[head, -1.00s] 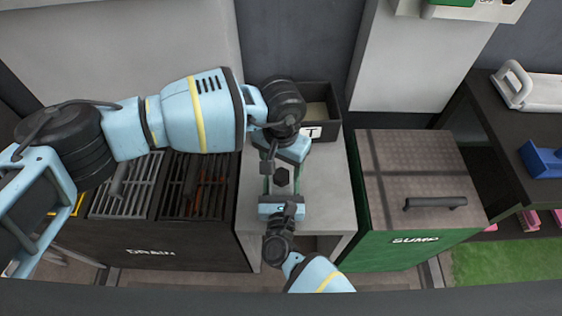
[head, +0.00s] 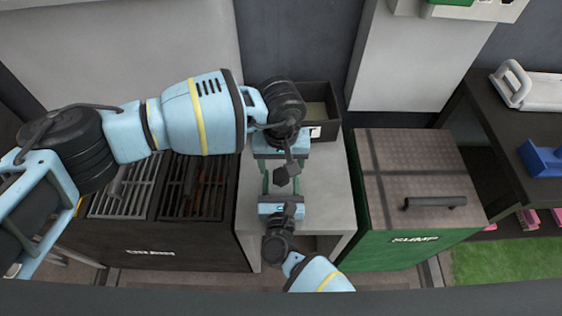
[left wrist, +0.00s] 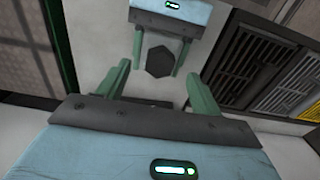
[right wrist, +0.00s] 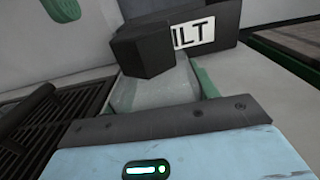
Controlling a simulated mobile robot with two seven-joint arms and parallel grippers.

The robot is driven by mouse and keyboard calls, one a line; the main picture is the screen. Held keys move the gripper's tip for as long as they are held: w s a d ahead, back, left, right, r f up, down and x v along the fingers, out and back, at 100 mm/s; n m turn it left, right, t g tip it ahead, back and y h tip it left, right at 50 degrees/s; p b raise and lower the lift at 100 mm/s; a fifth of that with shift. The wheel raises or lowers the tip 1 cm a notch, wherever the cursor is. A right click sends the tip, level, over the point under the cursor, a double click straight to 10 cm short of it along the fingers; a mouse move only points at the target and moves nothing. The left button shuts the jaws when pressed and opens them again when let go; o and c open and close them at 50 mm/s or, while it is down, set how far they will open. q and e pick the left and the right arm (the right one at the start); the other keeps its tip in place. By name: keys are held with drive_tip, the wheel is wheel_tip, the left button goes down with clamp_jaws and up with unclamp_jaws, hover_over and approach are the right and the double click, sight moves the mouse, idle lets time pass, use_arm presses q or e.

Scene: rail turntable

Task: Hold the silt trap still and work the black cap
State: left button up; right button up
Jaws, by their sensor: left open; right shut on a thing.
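The silt trap (right wrist: 150,92) is a pale, see-through body in the right wrist view, topped by the black cap (right wrist: 145,50). The cap is a dark six-sided block, seen from above in the head view (head: 281,177) and the left wrist view (left wrist: 159,61). My right gripper (right wrist: 125,90) is shut on the trap's body below the cap, one green finger on each side. My left gripper (left wrist: 160,76) comes from the far side and is open. Its fingers stand wide apart near the cap and appear clear of it. Their height against the cap is hard to tell.
A dark bin (head: 327,95) with a partly hidden white label stands behind the trap on the pale stand (head: 338,195). The slatted drain (head: 125,190) lies to the left. The green sump box (head: 405,235) with a black handle (head: 435,202) lies to the right.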

sight(280, 174)
use_arm(q)
drive_tip(key=shift+f, duration=1.95)
drive_tip(key=shift+c, duration=0.2)
drive_tip(key=c, duration=1.2)
drive_tip(key=m, duration=0.6)
drive_tip(key=m, duration=0.6)
drive_tip(key=shift+w+a, duration=0.1)
